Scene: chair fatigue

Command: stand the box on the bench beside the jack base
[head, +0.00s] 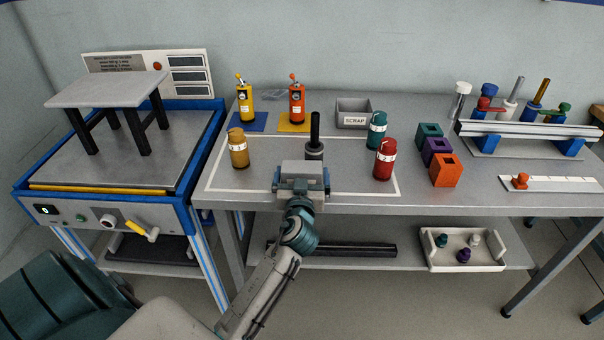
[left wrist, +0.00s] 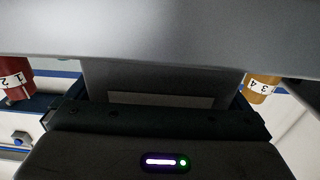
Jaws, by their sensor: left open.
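My left gripper (head: 300,184) is over the front edge of the bench (head: 430,197), with its jaws open. A plain grey block (head: 300,168), which looks like the box, shows between its fingers. In the left wrist view a grey face (left wrist: 165,78) fills the gap between the jaws (left wrist: 160,105); I cannot tell whether they touch it. A wide grey surface (left wrist: 160,35) hides much of that view. Just behind the gripper stands a dark upright post (head: 314,128) on a grey collar (head: 314,153), possibly the jack base; its lower part is hidden. My right gripper is not in view.
A yellow canister (head: 238,148) stands left of the gripper; red (head: 384,160) and teal (head: 376,130) ones stand right. Coloured blocks (head: 445,171) are further right. A grey scrap bin (head: 353,106) is behind. The white-outlined area has bare room between the yellow canister and the post.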

